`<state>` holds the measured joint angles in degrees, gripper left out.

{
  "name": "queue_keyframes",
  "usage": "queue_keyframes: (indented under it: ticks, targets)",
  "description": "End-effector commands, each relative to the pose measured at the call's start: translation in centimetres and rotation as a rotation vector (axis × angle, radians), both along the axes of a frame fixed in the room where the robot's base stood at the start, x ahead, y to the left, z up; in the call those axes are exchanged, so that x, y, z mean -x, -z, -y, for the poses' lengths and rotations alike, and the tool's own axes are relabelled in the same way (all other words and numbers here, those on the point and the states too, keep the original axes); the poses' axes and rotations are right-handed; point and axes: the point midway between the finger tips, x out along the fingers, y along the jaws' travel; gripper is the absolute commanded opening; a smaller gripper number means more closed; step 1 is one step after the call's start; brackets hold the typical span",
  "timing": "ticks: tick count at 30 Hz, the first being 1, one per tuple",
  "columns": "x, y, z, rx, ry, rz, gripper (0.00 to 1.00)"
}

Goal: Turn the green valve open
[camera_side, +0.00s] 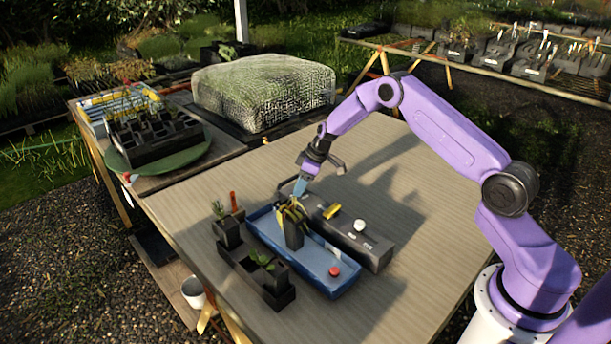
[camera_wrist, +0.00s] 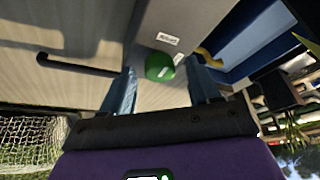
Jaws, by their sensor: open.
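The green valve (camera_wrist: 160,66) is a round green knob with a small white mark, on a grey surface beside white labels (camera_wrist: 167,39) in the wrist view. My gripper (camera_wrist: 162,80) is open, with one blue finger on each side of the knob in that view. A gap shows on both sides, and I cannot tell whether the fingertips are down at the knob's height. In the side view my gripper (camera_side: 300,187) points down at the far end of the long grey box (camera_side: 375,262). The green valve is not distinguishable there.
The grey box carries a yellow handle (camera_side: 331,211) and a white knob (camera_side: 358,225). Beside it, a blue tray (camera_side: 318,272) holds a dark plant pot (camera_side: 293,236) and a red knob (camera_side: 334,271). A black tray (camera_side: 255,273) of seedlings stands left. The table's right side is clear.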

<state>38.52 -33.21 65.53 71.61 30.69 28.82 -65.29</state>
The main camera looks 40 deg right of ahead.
Motion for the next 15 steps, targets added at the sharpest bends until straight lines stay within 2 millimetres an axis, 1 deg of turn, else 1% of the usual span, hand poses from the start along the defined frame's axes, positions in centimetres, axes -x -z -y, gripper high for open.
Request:
queue_keyframes:
  ticks: [5,8,15]
  targets:
    - [0.4,-1.5,0.3,0.000,0.000,0.002,0.61]
    - [0.9,-2.9,0.7,0.000,0.002,0.002,0.61]
    - [2.3,-7.2,1.7,0.000,0.002,0.004,0.61]
